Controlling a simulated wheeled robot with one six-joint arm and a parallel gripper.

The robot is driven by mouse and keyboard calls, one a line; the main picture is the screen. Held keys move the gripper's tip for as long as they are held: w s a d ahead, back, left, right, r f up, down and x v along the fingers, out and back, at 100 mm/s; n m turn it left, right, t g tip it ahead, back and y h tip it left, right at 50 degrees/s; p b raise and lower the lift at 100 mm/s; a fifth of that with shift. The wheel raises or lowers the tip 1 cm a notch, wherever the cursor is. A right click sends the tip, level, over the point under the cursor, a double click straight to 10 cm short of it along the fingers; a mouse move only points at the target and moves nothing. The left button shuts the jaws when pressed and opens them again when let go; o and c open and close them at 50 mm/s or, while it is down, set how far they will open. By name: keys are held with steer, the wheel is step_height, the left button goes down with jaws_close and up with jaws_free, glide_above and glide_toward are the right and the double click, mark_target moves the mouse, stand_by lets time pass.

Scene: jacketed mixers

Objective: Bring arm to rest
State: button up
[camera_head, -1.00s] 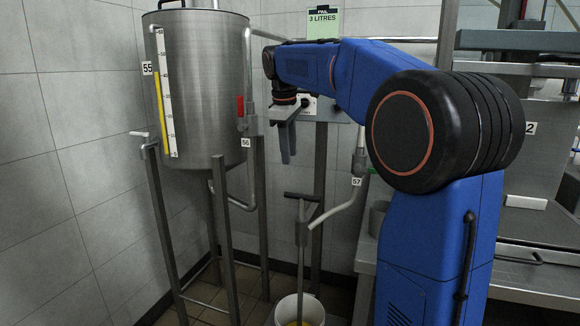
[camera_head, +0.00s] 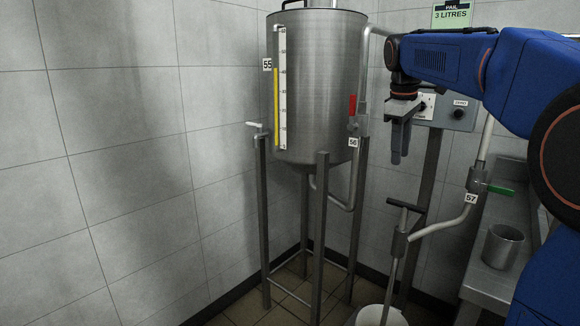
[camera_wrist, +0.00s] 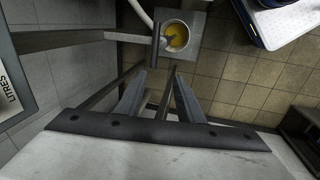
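In the wrist view the pail (camera_wrist: 188,38) holds yellow liquid and sits beyond the fingertips.
A steel tank (camera_head: 318,90) on legs stands left of my gripper. A pipe with a green-handled valve (camera_head: 478,187) is at right. A metal cup (camera_head: 503,246) stands on the steel bench (camera_head: 488,284). A black T-shaped handle (camera_head: 406,206) rises above the pail. The left wall side is clear.

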steer(key=s+a+f+m+t, duration=0.1)
steer(key=s+a+f+m, duration=0.2)
steer(key=s+f, duration=1)
steer(key=s+a+f+m+t+y, duration=0.1)
steer(key=s+f+m, duration=0.4)
steer(key=s+f, duration=0.8)
steer(key=s+a+t, duration=0.1)
steer(key=s+a, duration=0.1)
steer(key=s, duration=0.6)
steer(key=shift+a+f+m, duration=0.3)
stand_by(0.7)
